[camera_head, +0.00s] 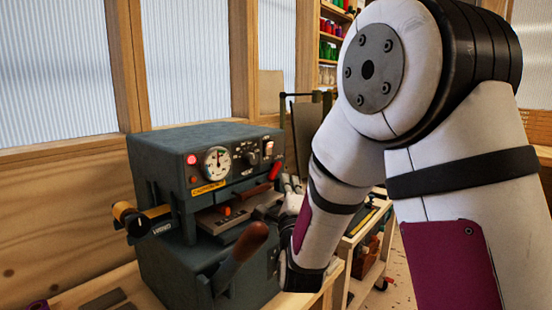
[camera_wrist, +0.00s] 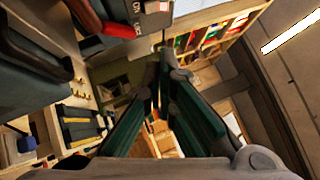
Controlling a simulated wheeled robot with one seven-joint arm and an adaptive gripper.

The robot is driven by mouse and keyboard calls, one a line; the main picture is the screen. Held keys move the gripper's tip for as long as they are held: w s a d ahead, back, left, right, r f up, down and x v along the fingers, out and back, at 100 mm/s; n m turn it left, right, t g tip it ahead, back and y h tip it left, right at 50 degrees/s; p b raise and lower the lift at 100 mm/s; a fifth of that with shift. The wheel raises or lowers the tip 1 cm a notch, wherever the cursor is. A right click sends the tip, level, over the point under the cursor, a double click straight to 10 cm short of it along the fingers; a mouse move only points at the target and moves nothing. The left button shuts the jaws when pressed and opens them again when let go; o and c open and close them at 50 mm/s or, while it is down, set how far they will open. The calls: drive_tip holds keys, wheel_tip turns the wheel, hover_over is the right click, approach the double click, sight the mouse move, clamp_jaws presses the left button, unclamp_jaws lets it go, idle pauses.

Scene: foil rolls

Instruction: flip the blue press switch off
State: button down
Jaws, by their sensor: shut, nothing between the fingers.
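The blue press (camera_head: 205,138) is a dark blue-grey machine on the bench, left of my arm in the head view. Its switch (camera_head: 268,148), a small pale and reddish rocker, is at the upper right of the front panel. In the wrist view, the switch (camera_wrist: 152,6) is cut by the top edge, beside a small label. I cannot tell its position. My gripper (camera_wrist: 160,62) is shut and empty, its fingertips below the switch in that picture and apart from it. In the head view, my gripper (camera_head: 289,184) is small and partly hidden at the press's right front.
The panel also has a gauge (camera_head: 217,163) and a red handle (camera_head: 276,170). A brown-gripped lever (camera_head: 245,246) sticks out in front. A yellow-black roll (camera_head: 142,218) is on the left. A wooden cart (camera_head: 366,256) and shelves (camera_head: 335,48) stand behind my arm.

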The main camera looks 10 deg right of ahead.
drive_tip(key=p, duration=0.2)
approach(269, 149)
drive_tip(key=w+d+r, duration=0.1)
drive_tip(key=w+d, duration=0.3)
drive_tip(key=w, duration=0.1)
drive_tip(key=shift+w+a+r, duration=0.35)
drive_tip(key=shift+w+a, duration=0.05)
